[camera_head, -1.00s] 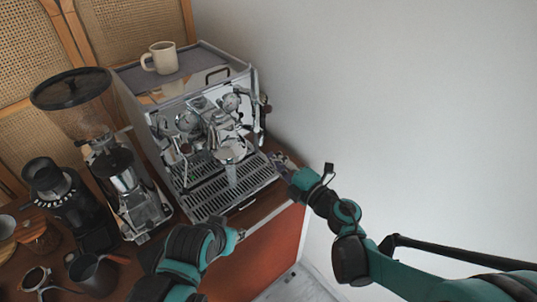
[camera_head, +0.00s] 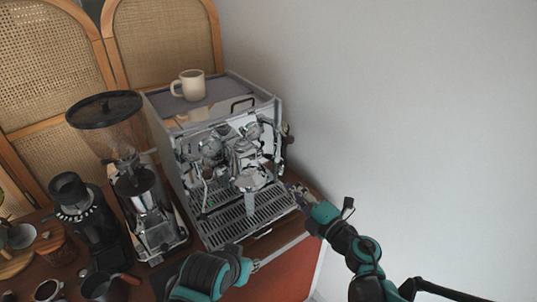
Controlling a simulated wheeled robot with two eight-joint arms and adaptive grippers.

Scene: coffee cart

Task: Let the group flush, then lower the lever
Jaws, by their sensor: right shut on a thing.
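The espresso machine (camera_head: 222,110) stands on the cart with its chrome group head (camera_head: 250,180) at the front. A pale vertical streak, like running water, shows under the group head, above the drip tray (camera_head: 225,228). My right gripper (camera_head: 298,193) is at the right front of the machine, shut on what appears to be the group lever. The grip point is small and partly hidden by the fingers, so the lever's exact angle is unclear. My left gripper (camera_head: 250,266) is low in front of the machine; its fingers are too unclear to judge.
A cream mug (camera_head: 193,85) stands on top of the machine. A grinder (camera_head: 150,215) and a smaller black grinder (camera_head: 90,215) stand to the left. A dark pitcher (camera_head: 97,288) is at the lower left. A plain wall is close on the right.

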